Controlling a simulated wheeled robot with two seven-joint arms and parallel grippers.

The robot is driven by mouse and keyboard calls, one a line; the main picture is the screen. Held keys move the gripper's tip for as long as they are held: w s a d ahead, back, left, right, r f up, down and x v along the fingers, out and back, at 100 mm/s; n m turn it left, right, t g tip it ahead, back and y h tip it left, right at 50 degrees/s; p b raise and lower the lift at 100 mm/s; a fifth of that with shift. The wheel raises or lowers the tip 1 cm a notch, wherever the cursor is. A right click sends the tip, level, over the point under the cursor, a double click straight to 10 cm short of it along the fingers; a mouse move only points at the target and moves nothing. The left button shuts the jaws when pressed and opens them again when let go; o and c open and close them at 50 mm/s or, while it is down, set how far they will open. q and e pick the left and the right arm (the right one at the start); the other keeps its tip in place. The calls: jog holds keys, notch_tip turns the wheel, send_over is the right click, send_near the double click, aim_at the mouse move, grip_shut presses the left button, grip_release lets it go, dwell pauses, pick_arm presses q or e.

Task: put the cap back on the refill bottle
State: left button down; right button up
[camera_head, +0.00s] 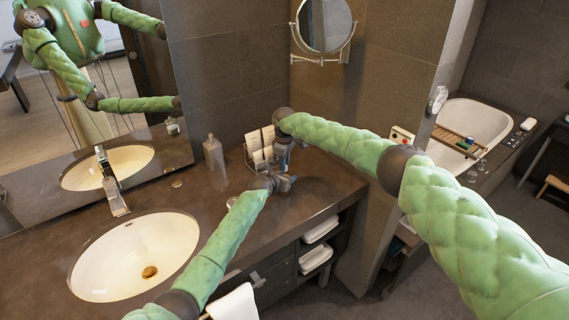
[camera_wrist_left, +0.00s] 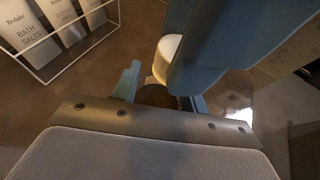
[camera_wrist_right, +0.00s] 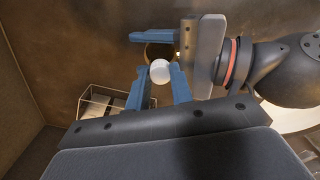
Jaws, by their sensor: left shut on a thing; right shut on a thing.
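My left gripper (camera_head: 276,184) is low over the counter and shut on the brown refill bottle, whose dark brown body shows between its fingers in the left wrist view (camera_wrist_left: 155,96). My right gripper (camera_head: 283,158) comes from above and is shut on the white cap (camera_wrist_right: 160,71). The cap also shows in the left wrist view (camera_wrist_left: 166,56), at the bottle's top and beside a blue right finger. In the right wrist view the bottle's brown rim (camera_wrist_right: 152,51) shows partly behind the cap. I cannot tell whether cap and bottle touch. In the head view the grippers hide both.
The sink (camera_head: 134,257) and faucet (camera_head: 113,190) are at left. The counter (camera_head: 325,188) is clear to the right.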

jog(key=m, duration=0.3)
jog(key=shift+a+r, duration=0.1)
jog(key=shift+a, duration=0.05)
jog(key=shift+w+m, duration=0.1)
jog(key=shift+m, duration=1)
jog(key=o, duration=0.9)
jog(key=shift+d, duration=0.2)
jog(key=shift+r, duration=2.2)
jog(key=shift+c, duration=0.2)
